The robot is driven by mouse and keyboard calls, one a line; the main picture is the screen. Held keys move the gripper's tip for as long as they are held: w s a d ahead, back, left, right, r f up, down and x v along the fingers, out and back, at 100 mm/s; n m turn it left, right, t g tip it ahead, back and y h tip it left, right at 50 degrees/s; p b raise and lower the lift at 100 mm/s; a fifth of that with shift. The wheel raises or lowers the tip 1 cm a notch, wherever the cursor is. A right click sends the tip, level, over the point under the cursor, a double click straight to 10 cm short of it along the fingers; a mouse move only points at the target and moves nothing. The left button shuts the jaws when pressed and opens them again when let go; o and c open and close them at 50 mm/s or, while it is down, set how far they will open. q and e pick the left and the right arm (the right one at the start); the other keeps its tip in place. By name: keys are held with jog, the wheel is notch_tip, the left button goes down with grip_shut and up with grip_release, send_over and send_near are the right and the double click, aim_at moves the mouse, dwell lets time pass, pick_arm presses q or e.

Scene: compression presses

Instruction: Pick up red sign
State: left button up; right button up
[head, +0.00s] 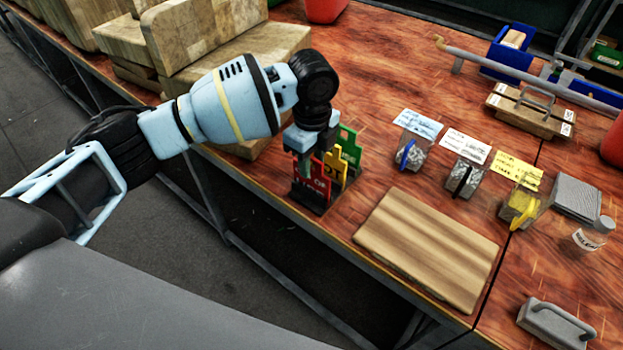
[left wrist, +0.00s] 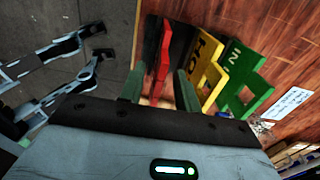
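The red sign (head: 320,184) stands upright in a dark holder (head: 306,196) at the table's front edge, in front of a yellow sign (head: 336,166) and a green sign (head: 349,148). My left gripper (head: 305,163) points down at the red sign. In the left wrist view, its two green fingers (left wrist: 160,88) are spread apart, and the red sign (left wrist: 164,58) shows between them, with gaps on both sides. The yellow sign (left wrist: 207,68) and green sign (left wrist: 240,80) lie right of the right finger.
A wooden board (head: 428,248) lies right of the holder. Clear containers with labels (head: 417,123) stand behind it. Stacked wooden blocks (head: 205,35) are at the back left, close to my left arm. The table between the signs and the labels is bare.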

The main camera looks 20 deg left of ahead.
aim_at(311, 178)
pick_arm(q)
notch_tip(311, 178, down, 4)
jog(key=shift+s+f, duration=0.1)
grip_shut()
